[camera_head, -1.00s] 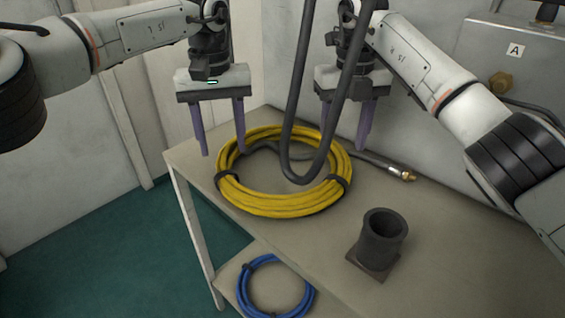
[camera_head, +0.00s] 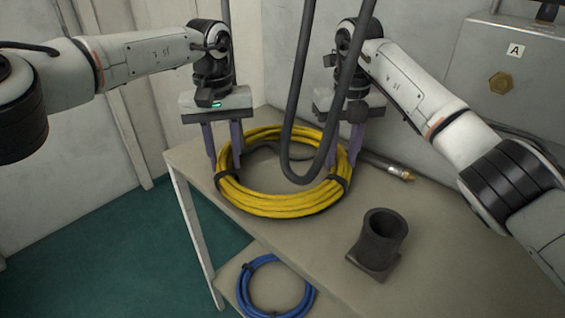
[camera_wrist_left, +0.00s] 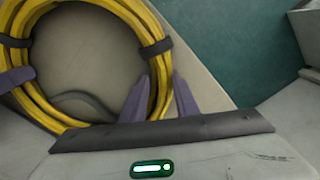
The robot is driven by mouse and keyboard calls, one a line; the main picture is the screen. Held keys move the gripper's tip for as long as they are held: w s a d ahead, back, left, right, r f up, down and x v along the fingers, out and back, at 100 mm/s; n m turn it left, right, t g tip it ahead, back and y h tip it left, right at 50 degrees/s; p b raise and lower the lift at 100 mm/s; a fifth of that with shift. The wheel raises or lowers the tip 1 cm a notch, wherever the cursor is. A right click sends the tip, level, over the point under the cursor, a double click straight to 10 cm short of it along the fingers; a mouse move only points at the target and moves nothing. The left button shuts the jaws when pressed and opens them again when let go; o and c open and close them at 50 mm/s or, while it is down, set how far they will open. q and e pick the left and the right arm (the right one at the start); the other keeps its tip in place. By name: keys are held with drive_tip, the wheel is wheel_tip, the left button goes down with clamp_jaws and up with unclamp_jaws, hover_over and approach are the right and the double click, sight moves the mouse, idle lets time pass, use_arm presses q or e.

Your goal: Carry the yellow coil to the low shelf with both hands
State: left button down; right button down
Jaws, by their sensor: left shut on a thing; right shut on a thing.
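The yellow coil (camera_head: 285,207), bound with dark ties, lies flat on the upper table top. My left gripper (camera_head: 227,162) has its purple fingers down around the coil's left side, shut on it. The left wrist view shows the coil (camera_wrist_left: 70,119) with its strand between the fingers of my left gripper (camera_wrist_left: 160,95). My right gripper (camera_head: 345,160) is at the coil's right side, shut on it, its fingers partly hidden by the hanging dark hose. The low shelf (camera_head: 228,277) is below the table top at the front left.
A blue coil (camera_head: 247,292) lies on the low shelf. A dark hose (camera_head: 293,110) hangs in a loop over the yellow coil. A dark cup-like holder (camera_head: 380,240) stands on the table at right. A brass-ended hose (camera_head: 388,167) lies behind. A grey panel (camera_head: 510,70) is at the back right.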

use_arm(q)
drive_tip(key=shift+r, duration=0.15)
use_arm(e)
drive_tip(key=shift+w+r, duration=0.1)
drive_tip(key=shift+r, duration=0.1)
